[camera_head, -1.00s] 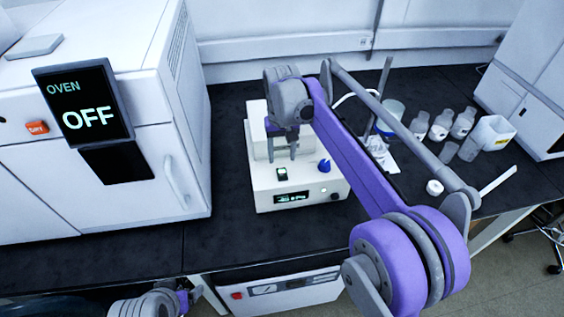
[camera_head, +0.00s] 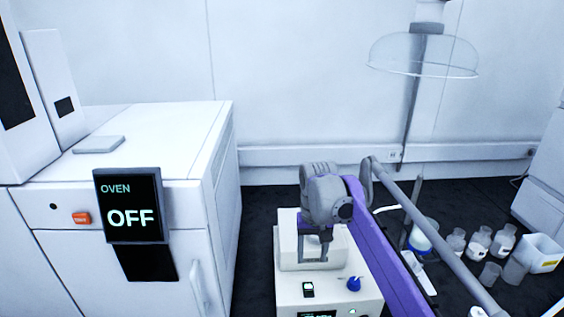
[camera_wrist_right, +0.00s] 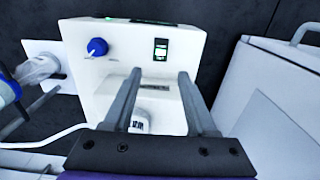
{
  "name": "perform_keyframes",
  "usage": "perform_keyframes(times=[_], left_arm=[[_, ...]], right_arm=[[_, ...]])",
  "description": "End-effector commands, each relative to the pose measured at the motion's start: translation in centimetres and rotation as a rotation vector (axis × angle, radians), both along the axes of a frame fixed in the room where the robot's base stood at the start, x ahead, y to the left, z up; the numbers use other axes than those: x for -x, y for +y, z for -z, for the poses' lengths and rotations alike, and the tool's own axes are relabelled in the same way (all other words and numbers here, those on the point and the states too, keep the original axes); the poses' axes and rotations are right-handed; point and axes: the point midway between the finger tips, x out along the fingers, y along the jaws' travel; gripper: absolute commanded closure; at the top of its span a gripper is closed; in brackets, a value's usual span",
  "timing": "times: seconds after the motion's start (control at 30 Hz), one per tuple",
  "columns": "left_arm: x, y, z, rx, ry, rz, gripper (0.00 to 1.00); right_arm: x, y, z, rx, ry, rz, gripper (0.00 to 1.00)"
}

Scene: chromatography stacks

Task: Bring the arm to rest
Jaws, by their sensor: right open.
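My right gripper (camera_head: 315,250) is at the end of the purple arm in the head view, over the back part of a white bench instrument (camera_head: 350,290). In the right wrist view my right gripper (camera_wrist_right: 160,78) shows two grey fingers spread apart with nothing held. Between and below them is the instrument's white top (camera_wrist_right: 118,75) with a blue knob (camera_wrist_right: 97,47) and a lit green switch (camera_wrist_right: 161,45). A small white labelled item (camera_wrist_right: 139,122) shows between the fingers, partly hidden. My left gripper is out of view.
A white oven (camera_head: 215,165) with an OFF display stands at left. To the right are several bottles (camera_head: 480,242), a white container (camera_head: 542,252) and a clear beaker (camera_head: 490,274). A clear dome-like hood (camera_head: 424,55) hangs at the back. Dark bench surface (camera_head: 258,215) shows between oven and instrument.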

Motion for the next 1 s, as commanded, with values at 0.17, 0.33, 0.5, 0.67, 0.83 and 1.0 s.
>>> perform_keyframes(times=[0.17,0.33,0.5,0.67,0.83,1.0], left_arm=[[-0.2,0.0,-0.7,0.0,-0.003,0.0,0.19],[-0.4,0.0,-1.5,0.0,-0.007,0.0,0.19],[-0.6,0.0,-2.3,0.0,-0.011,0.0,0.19],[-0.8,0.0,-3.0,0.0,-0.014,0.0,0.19],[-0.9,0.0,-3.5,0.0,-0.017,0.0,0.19],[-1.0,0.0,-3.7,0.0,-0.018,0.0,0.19]], right_arm=[[3.6,-1.6,-0.8,-0.007,-0.069,0.001,0.43],[9.2,-3.4,-0.3,-0.012,-0.168,0.001,0.43],[15.4,-4.9,1.8,-0.013,-0.268,0.0,0.43],[21.2,-6.1,5.1,-0.008,-0.36,-0.001,0.43],[25.6,-6.7,8.6,-0.001,-0.431,-0.002,0.43],[27.5,-7.0,10.3,0.003,-0.464,-0.002,0.43]])
